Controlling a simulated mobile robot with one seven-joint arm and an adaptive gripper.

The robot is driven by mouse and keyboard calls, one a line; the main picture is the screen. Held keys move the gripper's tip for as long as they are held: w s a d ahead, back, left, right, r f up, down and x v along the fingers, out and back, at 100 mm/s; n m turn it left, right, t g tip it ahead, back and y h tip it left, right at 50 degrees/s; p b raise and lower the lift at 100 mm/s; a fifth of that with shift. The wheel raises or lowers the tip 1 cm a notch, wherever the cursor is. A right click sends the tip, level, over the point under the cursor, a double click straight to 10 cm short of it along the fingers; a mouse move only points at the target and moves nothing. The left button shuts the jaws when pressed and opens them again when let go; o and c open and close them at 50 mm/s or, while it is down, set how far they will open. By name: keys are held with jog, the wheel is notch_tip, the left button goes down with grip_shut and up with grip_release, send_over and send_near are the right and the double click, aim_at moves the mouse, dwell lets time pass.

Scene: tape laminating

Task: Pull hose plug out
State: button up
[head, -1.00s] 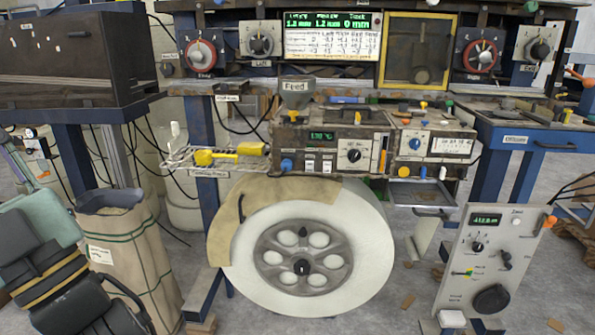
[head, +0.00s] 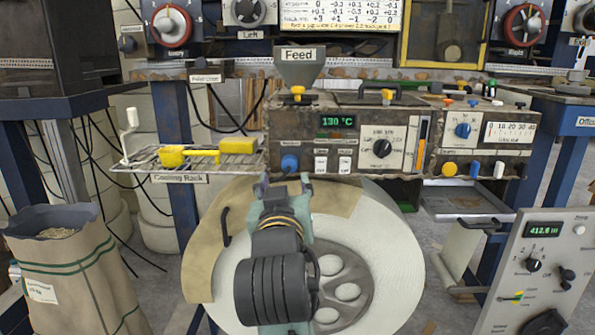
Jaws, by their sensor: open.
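The brown machine box (head: 340,120) stands in the middle under a funnel marked Feed. A round blue plug-like knob (head: 289,163) sticks out of its lower left front; I cannot tell for sure that it is the hose plug. A yellow knob (head: 449,169) and a small blue one (head: 474,169) sit low on the right unit. My gripper (head: 284,182) is seen from behind at the end of my teal and dark grey arm. Its two fingers are apart and empty, just below the blue knob in the picture. I cannot tell the distance.
A large white roll (head: 385,265) with brown tape stands below, behind my arm. A paper sack (head: 75,270) stands at left, a grey control panel (head: 545,275) at right.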

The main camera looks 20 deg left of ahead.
aim_at(289, 166)
jog(key=p+x, duration=0.4)
jog(key=x, duration=0.1)
jog(key=p+x, duration=0.5)
jog(key=shift+w+d+f+p, duration=0.2)
jog(key=shift+w+p, duration=0.1)
jog(key=shift+w, duration=0.15)
jog(key=shift+c, duration=0.4)
grip_shut()
dwell(0.4)
